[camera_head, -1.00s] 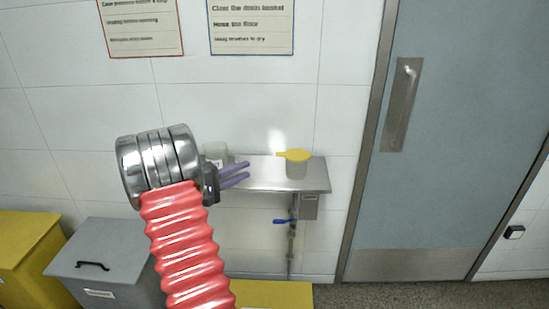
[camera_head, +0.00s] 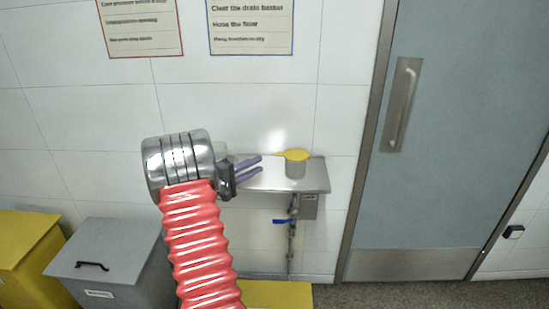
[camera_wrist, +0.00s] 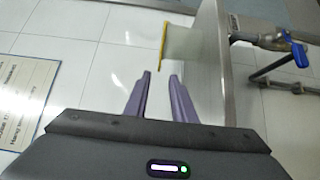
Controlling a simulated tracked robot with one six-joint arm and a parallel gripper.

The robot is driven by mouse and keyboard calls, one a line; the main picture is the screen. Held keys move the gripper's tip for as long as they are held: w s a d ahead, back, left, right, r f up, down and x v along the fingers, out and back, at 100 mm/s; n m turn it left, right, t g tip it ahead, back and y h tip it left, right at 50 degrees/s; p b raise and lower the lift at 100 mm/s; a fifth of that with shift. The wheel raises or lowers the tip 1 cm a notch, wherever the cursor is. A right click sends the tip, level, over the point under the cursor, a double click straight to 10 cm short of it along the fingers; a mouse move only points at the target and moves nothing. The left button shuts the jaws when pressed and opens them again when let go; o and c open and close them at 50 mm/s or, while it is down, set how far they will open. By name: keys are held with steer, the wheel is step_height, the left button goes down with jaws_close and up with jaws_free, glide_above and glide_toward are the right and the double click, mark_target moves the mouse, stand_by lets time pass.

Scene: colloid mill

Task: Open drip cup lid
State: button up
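The drip cup (camera_head: 296,169) is a translucent grey cup standing on a steel wall shelf (camera_head: 290,184). Its yellow lid (camera_head: 294,155) lies flat across the top, with a tab sticking out to the left. In the wrist view the cup (camera_wrist: 190,46) and the lid's yellow edge (camera_wrist: 164,42) appear sideways, ahead of the fingers. My gripper (camera_head: 262,164) has two purple fingers, parted and empty, pointing right toward the cup from its left, near the tab. The fingers (camera_wrist: 159,80) also show apart in the wrist view. I see no contact with the lid.
A blue-handled valve (camera_head: 285,221) and pipe hang below the shelf. A grey lidded bin (camera_head: 112,255) and a yellow bin (camera_head: 28,250) stand at lower left. A blue door (camera_head: 450,150) is at right. Two signs are on the tiled wall.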

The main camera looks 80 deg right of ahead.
mark_target(292, 154)
steer(key=x, duration=0.9)
steer(key=shift+s+d, duration=0.25)
steer(key=shift+d, duration=0.05)
steer(key=shift+c, duration=0.5)
steer(key=c, duration=0.4)
jaws_close()
steer(key=shift+f, duration=0.15)
